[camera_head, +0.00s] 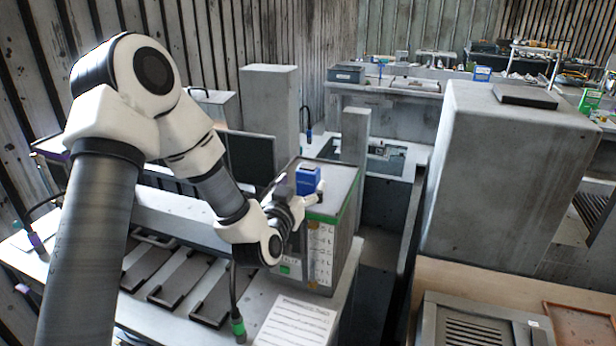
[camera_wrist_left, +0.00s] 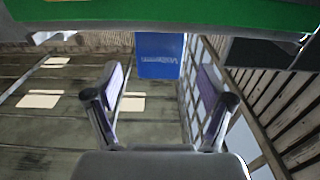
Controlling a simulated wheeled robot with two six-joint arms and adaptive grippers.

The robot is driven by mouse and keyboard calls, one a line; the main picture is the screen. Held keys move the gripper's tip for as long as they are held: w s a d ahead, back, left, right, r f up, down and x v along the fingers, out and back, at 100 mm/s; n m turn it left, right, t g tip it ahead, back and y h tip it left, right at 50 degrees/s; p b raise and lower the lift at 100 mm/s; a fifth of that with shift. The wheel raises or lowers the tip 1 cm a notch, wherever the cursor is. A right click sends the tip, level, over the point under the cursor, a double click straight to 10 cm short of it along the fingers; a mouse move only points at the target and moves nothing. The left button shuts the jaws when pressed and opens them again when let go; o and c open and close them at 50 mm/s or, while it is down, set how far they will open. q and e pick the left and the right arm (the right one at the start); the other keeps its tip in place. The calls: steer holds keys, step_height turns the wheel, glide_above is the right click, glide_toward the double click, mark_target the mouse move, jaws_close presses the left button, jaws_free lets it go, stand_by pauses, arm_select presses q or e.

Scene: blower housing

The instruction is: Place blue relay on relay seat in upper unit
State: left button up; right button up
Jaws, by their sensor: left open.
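The blue relay (camera_head: 307,181) is a small blue block with white lettering at the top of a grey cabinet (camera_head: 340,180) with a green band. In the left wrist view the blue relay (camera_wrist_left: 159,55) shows beyond and between my left fingers. My left gripper (camera_head: 302,197) is open right beside the relay in the head view. In the wrist view its two fingers (camera_wrist_left: 160,80) stand apart, with no clear contact on the relay. I cannot pick out the relay seat or the upper unit with certainty. My right gripper is out of view.
A bench with dark trays (camera_head: 185,279), a printed sheet (camera_head: 296,322) and a green-tipped cable (camera_head: 238,326) lies below my left arm. A tall grey block (camera_head: 505,180) stands at right, with a slatted box (camera_head: 480,330) in front. A dark gap separates the benches.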

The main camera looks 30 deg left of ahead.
arm_select(q)
steer(key=w, duration=0.2)
steer(key=shift+w+r, duration=0.15)
steer(key=shift+w, duration=0.15)
steer(key=shift+a, duration=0.45)
steer(key=c, duration=0.3)
steer(key=shift+d, duration=0.2)
steer(key=c, duration=1.1)
steer(key=shift+c, duration=0.2)
